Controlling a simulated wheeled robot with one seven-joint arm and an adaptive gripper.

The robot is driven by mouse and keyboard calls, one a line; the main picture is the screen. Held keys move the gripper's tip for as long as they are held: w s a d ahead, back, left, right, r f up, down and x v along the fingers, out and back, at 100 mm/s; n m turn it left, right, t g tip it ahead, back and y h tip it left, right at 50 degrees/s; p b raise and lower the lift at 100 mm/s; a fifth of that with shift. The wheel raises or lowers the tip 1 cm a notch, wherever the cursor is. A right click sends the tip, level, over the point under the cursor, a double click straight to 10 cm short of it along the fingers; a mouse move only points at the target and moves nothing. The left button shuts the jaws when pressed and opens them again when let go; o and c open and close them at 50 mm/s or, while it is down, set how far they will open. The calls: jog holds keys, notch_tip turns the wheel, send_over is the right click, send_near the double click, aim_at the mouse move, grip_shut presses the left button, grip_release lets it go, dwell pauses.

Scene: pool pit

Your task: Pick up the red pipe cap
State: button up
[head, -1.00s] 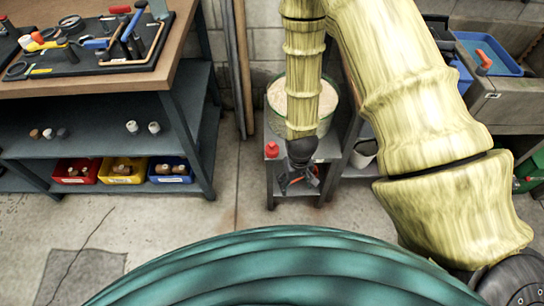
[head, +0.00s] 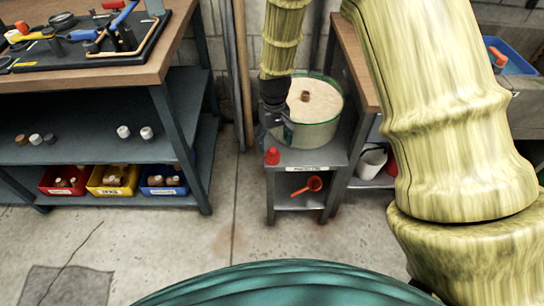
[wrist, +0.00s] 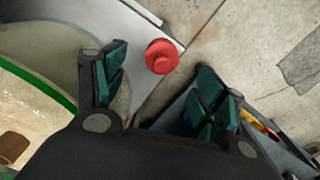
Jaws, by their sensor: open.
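The red pipe cap (head: 272,156) stands on the front left corner of a small grey stand (head: 318,156) in the head view. In the wrist view the red cap (wrist: 162,57) lies beyond and between my two finger pads, touching neither. My gripper (wrist: 160,88) is open and empty, with its green-padded fingers spread wide. In the head view my gripper (head: 272,120) is a dark shape just behind and above the cap, beside the tub; its fingers are hard to make out there.
A round tub (head: 318,118) of pale granular material with a green rim stands close beside my gripper. An orange scoop-like thing (head: 308,187) lies on the stand's lower shelf. A workbench (head: 170,45) is at left, a white bucket (head: 372,162) at right. Floor in front is clear.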

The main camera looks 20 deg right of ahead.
aim_at(273, 150)
jog(key=shift+a+f+b, duration=0.2)
jog(key=shift+f+b, duration=0.5)
jog(key=shift+f, duration=3.1)
jog(key=c, duration=1.1)
